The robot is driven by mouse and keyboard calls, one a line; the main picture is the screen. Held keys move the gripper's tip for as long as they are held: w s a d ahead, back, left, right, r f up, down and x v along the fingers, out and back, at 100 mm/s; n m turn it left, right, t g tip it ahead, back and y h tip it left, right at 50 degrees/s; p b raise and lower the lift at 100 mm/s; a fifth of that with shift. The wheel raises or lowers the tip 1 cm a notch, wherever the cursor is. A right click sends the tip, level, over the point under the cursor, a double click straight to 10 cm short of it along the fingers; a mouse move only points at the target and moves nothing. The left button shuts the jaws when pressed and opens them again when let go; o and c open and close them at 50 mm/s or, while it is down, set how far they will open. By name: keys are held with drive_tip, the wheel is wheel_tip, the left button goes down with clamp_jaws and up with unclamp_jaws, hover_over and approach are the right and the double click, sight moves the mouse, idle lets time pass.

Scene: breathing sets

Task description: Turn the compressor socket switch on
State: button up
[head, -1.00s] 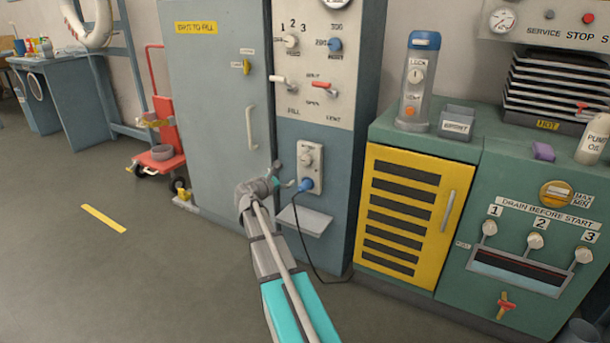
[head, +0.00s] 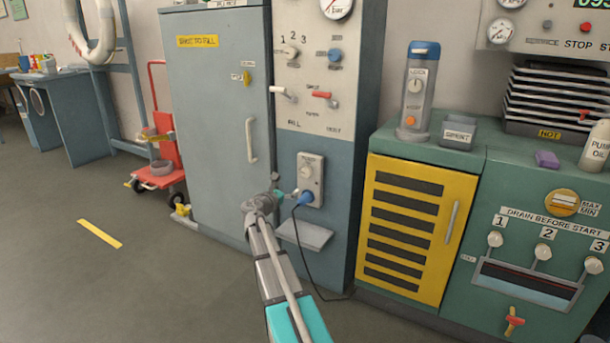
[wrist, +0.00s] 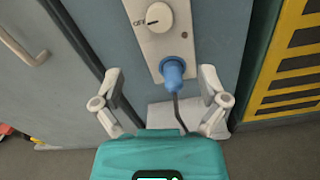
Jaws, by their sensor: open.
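The compressor socket (head: 310,180) is a light grey plate low on the blue-grey panel. Its round switch knob (wrist: 158,17) sits at the top of the plate in the wrist view, its dark mark pointing left toward lettering that seems to read OFF. A blue plug (wrist: 172,72) is in the socket below the knob, and its dark cable hangs down; the plug also shows in the head view (head: 304,198). My gripper (wrist: 163,85) is open and empty, its fingers on either side of the plug in the picture, apart from the knob. In the head view my gripper (head: 280,197) is just left of the socket.
A small grey shelf (head: 305,235) juts out under the socket. A grey cabinet door with a handle (head: 252,140) stands left, a yellow louvred door (head: 408,228) right. Levers and knobs fill the panel above.

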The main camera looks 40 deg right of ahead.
sight(305, 173)
drive_tip(key=x, duration=1.3)
drive_tip(key=shift+d, duration=0.15)
drive_tip(key=c, duration=1.1)
